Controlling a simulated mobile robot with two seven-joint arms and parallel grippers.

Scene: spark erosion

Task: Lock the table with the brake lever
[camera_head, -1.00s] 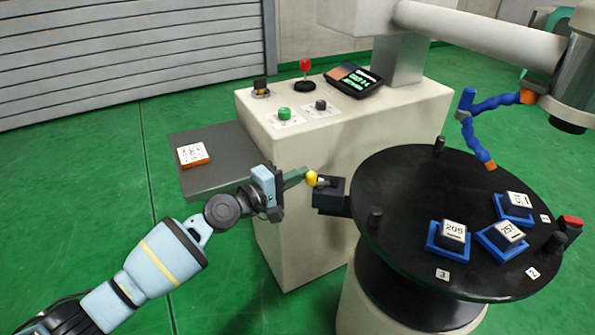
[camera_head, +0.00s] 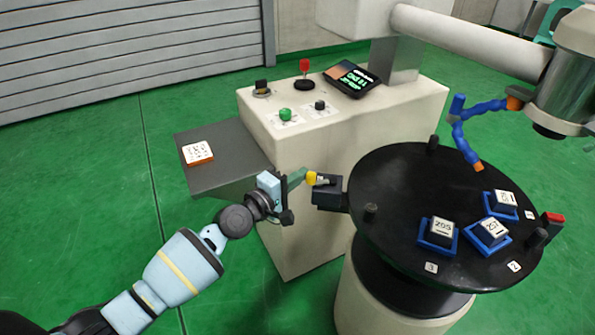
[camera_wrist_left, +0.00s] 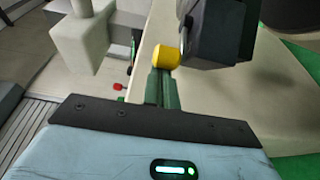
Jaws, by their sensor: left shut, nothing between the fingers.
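The round black table (camera_head: 400,230) stands at the right. A dark block (camera_head: 327,191) sits at its left edge, and the brake lever with a yellow knob (camera_head: 312,178) sticks out of it to the left. My left gripper (camera_head: 303,174) is shut and empty, its green fingers pointing right at the knob. In the left wrist view the yellow knob (camera_wrist_left: 166,57) is right at the tips of the closed fingers (camera_wrist_left: 161,75); I cannot tell whether they touch. The dark block (camera_wrist_left: 215,35) is beside it. My right gripper is out of view.
Several blue-based blocks (camera_head: 438,233) with number labels sit on the table, and dark pegs (camera_head: 370,212) stand around its rim. A blue jointed hose (camera_head: 470,130) hangs above. Behind is a cream cabinet (camera_head: 380,125) with buttons, a red-knobbed lever and a display. A grey shelf (camera_head: 215,172) projects left.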

